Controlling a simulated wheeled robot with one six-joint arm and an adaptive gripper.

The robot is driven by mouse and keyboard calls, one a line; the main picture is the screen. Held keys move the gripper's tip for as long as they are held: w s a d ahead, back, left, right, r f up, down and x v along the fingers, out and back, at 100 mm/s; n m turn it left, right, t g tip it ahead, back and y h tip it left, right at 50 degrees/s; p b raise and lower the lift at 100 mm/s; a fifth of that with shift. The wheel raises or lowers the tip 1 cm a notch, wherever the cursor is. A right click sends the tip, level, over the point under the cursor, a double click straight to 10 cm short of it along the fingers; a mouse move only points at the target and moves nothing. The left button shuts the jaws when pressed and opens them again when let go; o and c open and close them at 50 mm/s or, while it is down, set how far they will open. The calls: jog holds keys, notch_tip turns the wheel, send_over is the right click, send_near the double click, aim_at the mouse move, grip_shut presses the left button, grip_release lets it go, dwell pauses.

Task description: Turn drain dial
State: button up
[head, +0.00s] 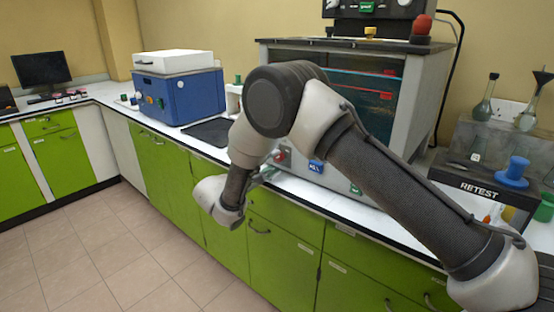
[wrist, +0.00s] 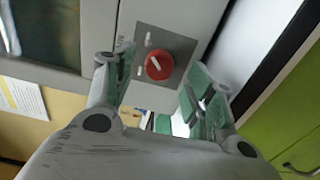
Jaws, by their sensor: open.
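A red round dial (wrist: 159,66) with a white pointer mark sits on a grey metal plate (wrist: 180,45) in the wrist view. White marks lie around it on the plate. My gripper (wrist: 160,88) is open, with one green-padded finger on each side of the dial in the picture. The fingers look apart from the dial; the exact distance to it cannot be told. In the head view, part of a red dial (head: 281,155) shows low on the front of the large grey machine (head: 425,95), beside my gripper (head: 268,172). My arm hides much of that machine.
A blue device (head: 185,95) with a white lid stands left on the white counter (head: 110,92). Green cabinets (head: 283,240) lie below; the floor is clear.

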aim_at(277, 158)
jog(key=shift+x, duration=1.55)
jog(key=c, duration=1)
